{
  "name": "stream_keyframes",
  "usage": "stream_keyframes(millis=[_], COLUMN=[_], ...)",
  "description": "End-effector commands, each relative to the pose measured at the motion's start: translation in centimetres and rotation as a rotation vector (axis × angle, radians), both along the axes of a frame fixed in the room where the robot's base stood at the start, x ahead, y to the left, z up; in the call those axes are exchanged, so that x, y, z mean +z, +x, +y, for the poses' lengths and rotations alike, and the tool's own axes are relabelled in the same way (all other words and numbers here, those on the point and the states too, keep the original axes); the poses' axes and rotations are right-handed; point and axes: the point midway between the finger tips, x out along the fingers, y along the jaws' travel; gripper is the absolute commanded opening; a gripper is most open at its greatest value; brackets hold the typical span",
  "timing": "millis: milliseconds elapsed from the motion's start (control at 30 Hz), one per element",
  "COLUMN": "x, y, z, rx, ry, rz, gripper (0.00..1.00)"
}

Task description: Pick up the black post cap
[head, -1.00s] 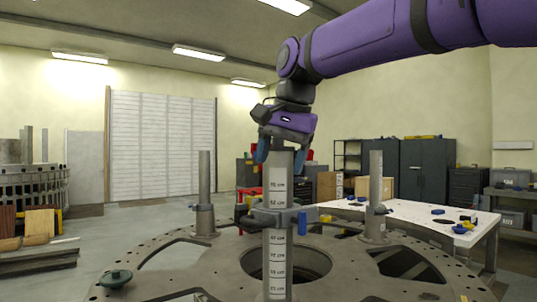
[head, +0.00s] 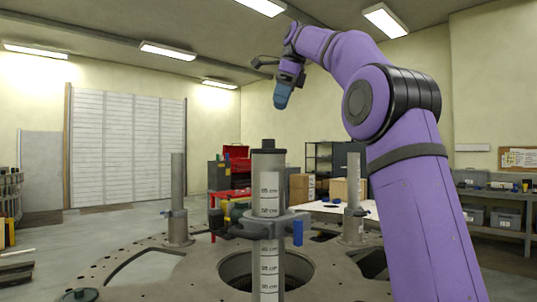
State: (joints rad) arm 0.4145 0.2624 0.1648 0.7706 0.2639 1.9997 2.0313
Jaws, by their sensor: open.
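The black post cap (head: 268,147) sits on top of the grey front post (head: 268,185), which is marked with a cm scale. The cap has a wide dark rim and a small raised knob. My gripper (head: 282,96), with blue fingertips, is above the cap and slightly to its right in the picture, clear of it and pointing down. It is open and I see nothing in it; its fingers overlap in this view.
The round turret plate (head: 130,262) has holes and cut-outs. Two more posts stand at the left (head: 178,195) and right (head: 354,190). A white table (head: 325,206) stands behind.

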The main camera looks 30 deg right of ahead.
Motion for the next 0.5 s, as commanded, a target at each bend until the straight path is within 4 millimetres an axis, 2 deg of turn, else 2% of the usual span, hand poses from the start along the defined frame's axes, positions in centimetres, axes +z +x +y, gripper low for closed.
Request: stream_keyframes(millis=[500], x=[-3.2], y=[0.4], z=[0.8], rx=[0.001], ry=[0.002], rz=[-0.001], gripper=[0.67])
